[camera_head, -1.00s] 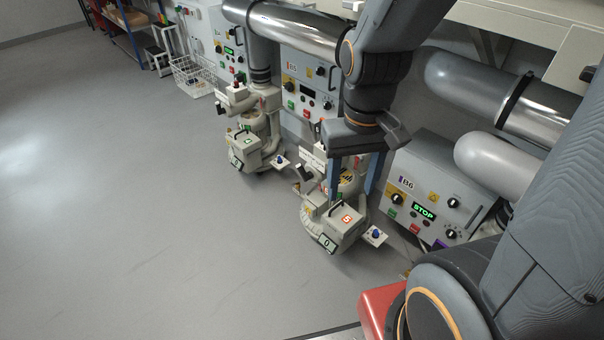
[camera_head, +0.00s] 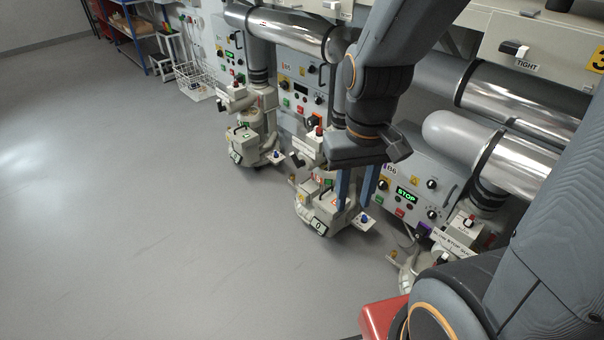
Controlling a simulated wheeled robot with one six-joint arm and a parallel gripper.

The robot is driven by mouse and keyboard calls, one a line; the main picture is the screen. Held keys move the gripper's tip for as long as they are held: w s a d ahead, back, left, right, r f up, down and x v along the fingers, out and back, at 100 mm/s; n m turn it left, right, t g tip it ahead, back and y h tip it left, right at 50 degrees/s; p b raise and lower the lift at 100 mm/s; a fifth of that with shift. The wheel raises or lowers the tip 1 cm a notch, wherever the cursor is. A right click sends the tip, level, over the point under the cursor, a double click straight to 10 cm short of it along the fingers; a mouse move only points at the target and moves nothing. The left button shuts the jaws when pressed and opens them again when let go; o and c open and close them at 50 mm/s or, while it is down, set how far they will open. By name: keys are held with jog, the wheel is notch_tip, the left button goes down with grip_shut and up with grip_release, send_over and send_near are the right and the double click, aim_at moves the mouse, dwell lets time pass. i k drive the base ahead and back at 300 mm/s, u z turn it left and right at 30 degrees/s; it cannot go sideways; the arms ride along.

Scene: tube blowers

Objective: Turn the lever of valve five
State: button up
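The blower unit with the orange number label (camera_head: 336,200) stands on the floor at centre, a pale grey body with a small display reading 0 (camera_head: 318,226) and a blue knob (camera_head: 364,218) on a side plate. The label is partly behind a finger; it read 5 a second ago. A pale box with a red knob (camera_head: 319,130) stands above and behind the unit. I cannot tell which part is the lever of valve five. My gripper (camera_head: 354,207) points down with its two blue fingers apart, in front of the unit in the picture. Nothing shows between them; contact cannot be told.
Control panel B6 (camera_head: 420,187) with a green STOP display is right of my gripper. A similar blower unit (camera_head: 254,148) stands left. Large metal pipes (camera_head: 510,95) run behind. A wire basket (camera_head: 196,80) is at the back left. The floor at left is clear.

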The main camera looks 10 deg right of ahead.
aim_at(301, 164)
jog(key=u, duration=0.5)
jog(key=i, duration=0.9)
jog(key=z, duration=0.15)
